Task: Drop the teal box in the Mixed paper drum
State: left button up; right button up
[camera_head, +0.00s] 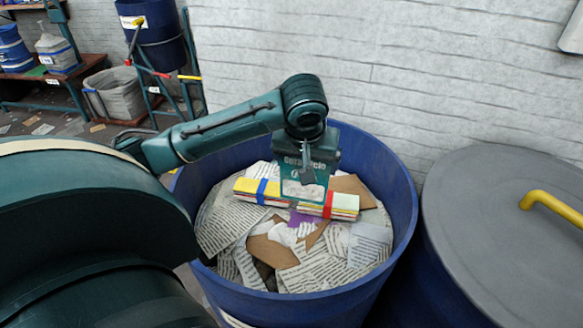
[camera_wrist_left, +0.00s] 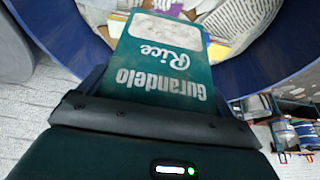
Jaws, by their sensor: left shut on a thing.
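The teal box (camera_head: 325,178), a rice carton with white lettering and a pale label, is held over an open blue drum (camera_head: 400,222). The drum is filled with printed paper, cardboard scraps and banded paper bundles; its own label is barely visible and unreadable. My left gripper (camera_head: 305,152) is shut on the box, with its arm reaching in from the left. In the left wrist view the box (camera_wrist_left: 160,65) sits between the fingers, its far end toward the paper. I cannot tell whether it touches the paper. My right gripper is not in view.
A second blue drum with a grey lid (camera_head: 490,210) and yellow handle stands close on the right. A pale brick wall (camera_head: 400,60) is behind. At the back left are a grey bin (camera_head: 118,95), a blue container (camera_head: 155,30) on a teal stand, and shelves.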

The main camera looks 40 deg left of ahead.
pick_arm(q)
jog(key=w+a+r+n+p, duration=0.1)
jog(key=a+r+n+p, duration=0.15)
jog(key=a+r, duration=0.35)
notch_tip(320, 180, down, 7)
jog(key=a, duration=0.1)
jog(key=shift+w+a+n+g+y, duration=0.2)
jog(key=shift+n+g+y, duration=0.1)
jog(key=shift+n+y, duration=0.15)
jog(key=o, duration=0.7)
jog(key=shift+r, duration=0.1)
jog(key=v, duration=1.1)
jog(key=shift+r+b, duration=0.15)
jog(key=shift+b, duration=0.15)
jog(key=shift+v, duration=0.85)
